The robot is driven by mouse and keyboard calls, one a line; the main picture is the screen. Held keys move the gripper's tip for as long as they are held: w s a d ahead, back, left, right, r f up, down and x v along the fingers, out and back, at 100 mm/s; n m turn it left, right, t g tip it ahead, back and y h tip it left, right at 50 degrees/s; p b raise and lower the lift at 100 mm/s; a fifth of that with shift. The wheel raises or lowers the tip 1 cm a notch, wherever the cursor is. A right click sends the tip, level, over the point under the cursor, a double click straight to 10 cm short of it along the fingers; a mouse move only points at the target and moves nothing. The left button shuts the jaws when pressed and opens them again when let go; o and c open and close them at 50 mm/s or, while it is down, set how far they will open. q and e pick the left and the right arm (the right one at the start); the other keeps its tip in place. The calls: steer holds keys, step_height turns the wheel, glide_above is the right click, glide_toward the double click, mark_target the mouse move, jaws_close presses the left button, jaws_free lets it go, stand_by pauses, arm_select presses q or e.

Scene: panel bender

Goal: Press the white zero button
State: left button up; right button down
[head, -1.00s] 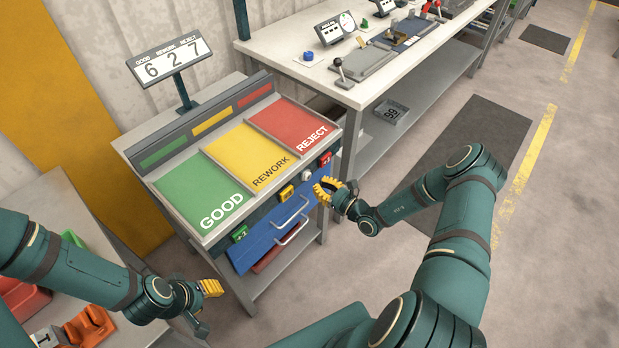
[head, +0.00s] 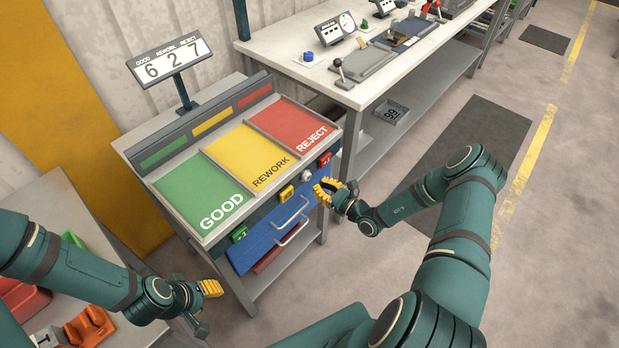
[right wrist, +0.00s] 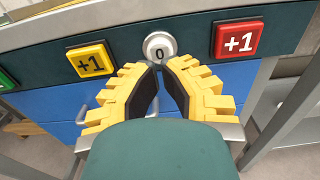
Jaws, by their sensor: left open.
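The white zero button (head: 307,175) is a round knob on the front of the sorting stand, between the yellow and red +1 buttons. In the right wrist view, the zero button (right wrist: 159,47) sits just beyond my right gripper (right wrist: 159,67). Its tips point at the button's lower edge; contact cannot be told. The yellow fingers lean together at the tips with a gap behind them, and hold nothing visible. In the head view, my right gripper (head: 324,188) is in front of the stand, below and right of the button. My left gripper (head: 211,288) is open and empty, low at left.
The yellow +1 button (right wrist: 91,61) and red +1 button (right wrist: 238,39) flank the zero button. A green button (head: 239,233) is further left. A blue drawer (head: 265,243) is below. The counter display (head: 172,64) reads 6, 2, 7. A white-topped bench (head: 290,57) stands behind.

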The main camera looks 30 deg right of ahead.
steer(key=shift+b+x, duration=0.4)
steer(key=shift+x, duration=1.6)
stand_by(1.3)
steer(key=shift+p+v, duration=0.45)
steer(key=shift+v, duration=0.75)
steer(key=p, duration=0.1)
glide_toward(309, 178)
steer(key=shift+x, duration=0.85)
steer(key=shift+r, duration=0.1)
steer(key=p+v, duration=0.1)
steer(key=v, duration=0.7)
steer(key=shift+p, duration=0.3)
